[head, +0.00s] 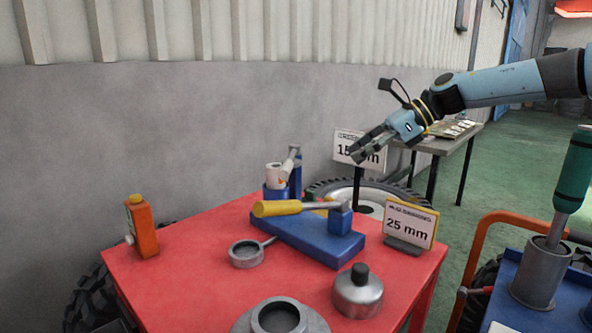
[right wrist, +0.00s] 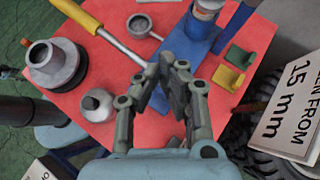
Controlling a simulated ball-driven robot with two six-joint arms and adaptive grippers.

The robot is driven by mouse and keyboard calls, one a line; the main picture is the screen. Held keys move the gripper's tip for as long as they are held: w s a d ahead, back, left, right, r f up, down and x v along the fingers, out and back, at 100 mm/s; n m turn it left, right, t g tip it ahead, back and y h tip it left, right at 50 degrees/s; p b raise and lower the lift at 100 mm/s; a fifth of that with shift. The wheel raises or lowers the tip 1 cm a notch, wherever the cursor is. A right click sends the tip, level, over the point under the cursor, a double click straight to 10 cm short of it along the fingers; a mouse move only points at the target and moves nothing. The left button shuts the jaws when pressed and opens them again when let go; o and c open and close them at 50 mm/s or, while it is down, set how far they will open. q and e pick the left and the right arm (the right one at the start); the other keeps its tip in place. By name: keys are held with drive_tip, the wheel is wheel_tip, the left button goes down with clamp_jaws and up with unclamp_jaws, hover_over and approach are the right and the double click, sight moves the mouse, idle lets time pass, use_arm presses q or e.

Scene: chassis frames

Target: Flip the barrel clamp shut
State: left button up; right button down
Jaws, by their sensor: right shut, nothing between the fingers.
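The clamp has a blue base (head: 300,236) on the red table, with a lever ending in a yellow handle (head: 277,208). The lever lies low and nearly level, from a blue block at the base's right end out to the left. The right wrist view shows the yellow handle (right wrist: 78,14) at top left and the blue base (right wrist: 195,48) partly behind my fingers. My right gripper (head: 364,151) is shut and empty, up in the air beyond the table's back right part, apart from the lever. In the right wrist view its fingertips (right wrist: 166,66) overlap the lever's hinge end. My left gripper is out of view.
A 25 mm sign (head: 410,226) stands right of the clamp and a 15 mm sign (head: 345,146) behind. A grey ring (head: 246,253), a round flask (head: 358,296), a wide grey collar (head: 250,320) and an orange bottle (head: 142,228) surround the clamp. The table's left front is clear.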

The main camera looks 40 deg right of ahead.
sight(290, 161)
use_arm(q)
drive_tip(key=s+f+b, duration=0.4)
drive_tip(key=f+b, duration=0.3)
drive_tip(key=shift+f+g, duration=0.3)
use_arm(e)
drive_tip(key=w+a+r+x, duration=0.1)
drive_tip(key=r+x, duration=0.1)
drive_tip(key=x, duration=1)
drive_tip(key=shift+a, duration=0.25)
drive_tip(key=shift+w+a+r, duration=0.1)
drive_tip(key=shift+w+a, duration=0.05)
drive_tip(key=shift+w, duration=0.05)
